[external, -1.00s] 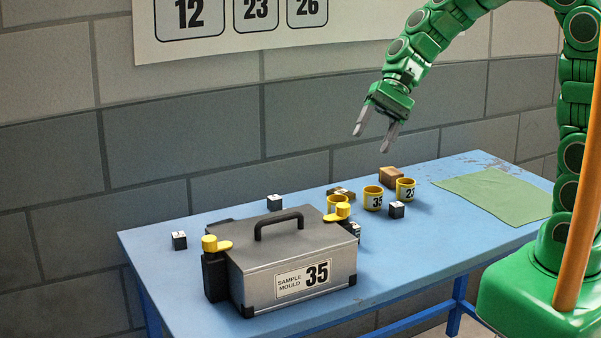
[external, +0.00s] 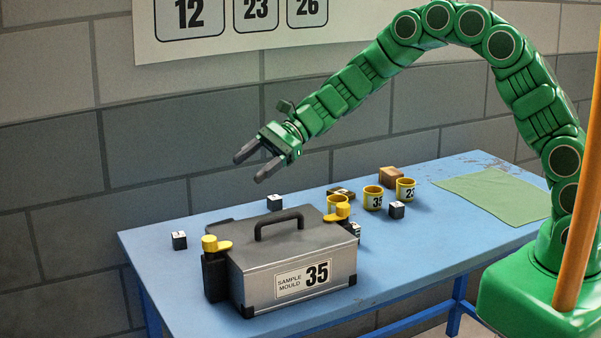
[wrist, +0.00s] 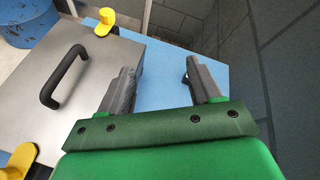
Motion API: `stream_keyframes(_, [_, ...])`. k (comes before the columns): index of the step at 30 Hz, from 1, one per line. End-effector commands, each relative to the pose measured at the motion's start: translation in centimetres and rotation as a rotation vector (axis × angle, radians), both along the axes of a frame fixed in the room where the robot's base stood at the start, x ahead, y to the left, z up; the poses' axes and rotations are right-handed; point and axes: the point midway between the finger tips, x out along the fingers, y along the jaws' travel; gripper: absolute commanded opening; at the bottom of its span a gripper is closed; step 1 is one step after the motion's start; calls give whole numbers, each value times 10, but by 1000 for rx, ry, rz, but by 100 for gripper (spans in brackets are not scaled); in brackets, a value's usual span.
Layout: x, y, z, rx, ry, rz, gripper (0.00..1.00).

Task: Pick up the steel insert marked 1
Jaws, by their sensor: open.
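Several small dark cubes with pale marked tops, the steel inserts, are on the blue table in the external view. One (external: 179,240) stands alone at the left end; its mark looks like a 1 but is too small to be sure. Another (external: 274,202) stands behind the mould box and a third (external: 397,210) by the yellow cups. One more is mostly hidden behind the box's right end. My gripper (external: 249,168) is open and empty, high above the back of the box. In the wrist view, a dark edge shows beside the right finger of my gripper (wrist: 160,68); I cannot tell what it is.
The grey mould box (external: 262,280), labelled 35, has a black top handle (external: 279,222) and yellow clamps (external: 216,244). Yellow cups (external: 373,203), a brown block (external: 391,176) and a green mat (external: 494,194) lie to the right. The wall is close behind the table.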

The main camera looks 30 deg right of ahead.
Motion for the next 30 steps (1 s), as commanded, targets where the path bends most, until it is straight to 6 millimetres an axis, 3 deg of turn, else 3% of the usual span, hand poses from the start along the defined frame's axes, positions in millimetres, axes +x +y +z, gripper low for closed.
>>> stream_keyframes(12, [55, 61, -85, 35, 225, -229, 64])
stream_keyframes(21, [83, 84, -149, 35, 352, -380, 64])
stream_keyframes(30, [91, 92, -168, 37, 387, -424, 64])
